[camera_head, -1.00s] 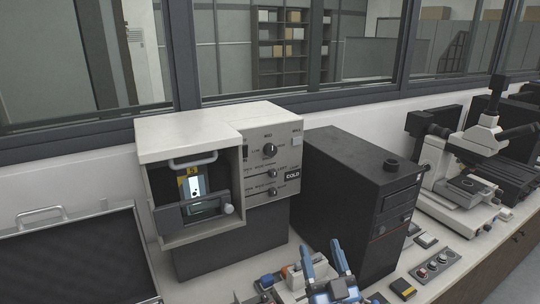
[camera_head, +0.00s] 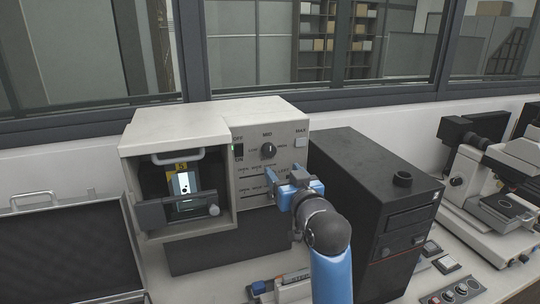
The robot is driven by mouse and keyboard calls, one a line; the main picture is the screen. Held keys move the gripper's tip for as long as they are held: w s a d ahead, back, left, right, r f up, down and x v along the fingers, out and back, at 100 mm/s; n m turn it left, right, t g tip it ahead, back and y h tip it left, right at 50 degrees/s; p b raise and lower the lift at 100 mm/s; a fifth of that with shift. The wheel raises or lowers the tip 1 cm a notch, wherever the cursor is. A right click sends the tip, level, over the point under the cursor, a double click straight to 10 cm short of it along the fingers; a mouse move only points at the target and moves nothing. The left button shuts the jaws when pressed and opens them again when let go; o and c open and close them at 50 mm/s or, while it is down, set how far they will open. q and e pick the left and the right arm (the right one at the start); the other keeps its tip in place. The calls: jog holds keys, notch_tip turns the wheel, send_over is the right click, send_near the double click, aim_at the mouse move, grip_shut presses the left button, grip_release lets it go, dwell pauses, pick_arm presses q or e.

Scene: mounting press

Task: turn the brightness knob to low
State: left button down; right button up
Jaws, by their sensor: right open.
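The mounting press (camera_head: 175,136) is a pale box unit with a control panel on its right half. A dark round knob (camera_head: 268,151) sits on the upper panel below a "MID" mark, with other small marks around it. Its exact pointer direction is too small to tell. My right gripper (camera_head: 292,180), blue and grey, is open in front of the panel's lower right, below and right of the knob. No contact with the knob shows. The gripper and its wrist hide the right part of the lower slider rows. My left gripper is not in view.
A black computer tower (camera_head: 365,190) stands close on the right of the press. A dark tray (camera_head: 75,255) lies at the left. A microscope (camera_head: 490,185) and a small button box (camera_head: 453,291) are at the right. A window wall runs behind the bench.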

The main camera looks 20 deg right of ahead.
aim_at(270, 153)
jog(key=w+p, duration=0.2)
jog(key=w, duration=0.6)
jog(key=shift+w+d, duration=0.15)
jog(key=shift+w, duration=0.1)
jog(key=shift+w+a, duration=0.2)
jog(key=shift+w, duration=0.45)
jog(key=shift+w+d+f, duration=0.1)
jog(key=shift+w+d, duration=0.1)
jog(key=shift+w, duration=0.1)
jog(key=shift+a, duration=0.1)
jog(key=c, duration=1.1)
jog(key=shift+o, duration=0.2)
